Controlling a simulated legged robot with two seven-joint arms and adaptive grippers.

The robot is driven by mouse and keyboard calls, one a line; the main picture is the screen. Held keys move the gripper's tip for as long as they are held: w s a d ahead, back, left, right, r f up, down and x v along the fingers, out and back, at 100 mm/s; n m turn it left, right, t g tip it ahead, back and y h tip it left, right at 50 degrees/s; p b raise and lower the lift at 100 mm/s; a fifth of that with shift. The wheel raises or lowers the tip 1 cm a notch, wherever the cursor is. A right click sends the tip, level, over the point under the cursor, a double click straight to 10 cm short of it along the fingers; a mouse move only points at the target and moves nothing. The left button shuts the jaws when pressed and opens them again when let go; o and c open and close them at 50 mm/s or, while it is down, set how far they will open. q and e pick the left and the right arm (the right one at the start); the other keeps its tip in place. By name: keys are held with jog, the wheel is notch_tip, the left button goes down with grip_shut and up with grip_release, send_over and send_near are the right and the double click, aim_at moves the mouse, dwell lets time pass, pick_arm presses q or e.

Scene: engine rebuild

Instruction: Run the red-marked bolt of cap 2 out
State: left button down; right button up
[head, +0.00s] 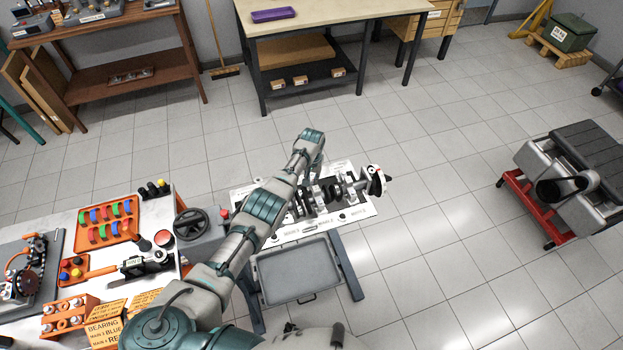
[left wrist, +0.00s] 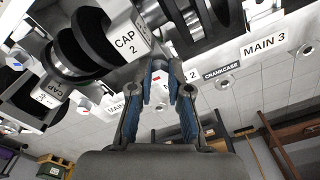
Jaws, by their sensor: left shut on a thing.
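The crankcase (head: 362,211) stands on a stand in the head view, with the crankshaft and its white labels on top. In the left wrist view the CAP 2 label (left wrist: 127,42) is up close on the left of my fingers, and the MAIN 3 label (left wrist: 264,46) is to the right. My left gripper (head: 317,168) reaches down over the crankcase from its far side. In the left wrist view its blue-padded fingers (left wrist: 161,84) are closed around the red-marked bolt beside cap 2. A small red spot shows between the fingertips; most of the bolt is hidden. My right gripper is not in view.
A grey tray (head: 297,272) sits below the crankcase. A red-framed cart (head: 521,198) stands at right. The floor between is clear.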

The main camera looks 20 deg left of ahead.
pick_arm(q)
jog(key=shift+w, duration=0.1)
dwell(0.3)
jog(key=c, duration=1.2)
grip_release()
jog(key=shift+d, duration=0.1)
jog(key=shift+o, duration=0.5)
jog(key=shift+w+f, duration=0.1)
jog(key=shift+w, duration=0.05)
notch_tip(320, 180, up, 12)
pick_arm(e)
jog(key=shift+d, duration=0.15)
pick_arm(q)
jog(key=shift+d+f, duration=0.1)
jog(key=shift+f, duration=0.05)
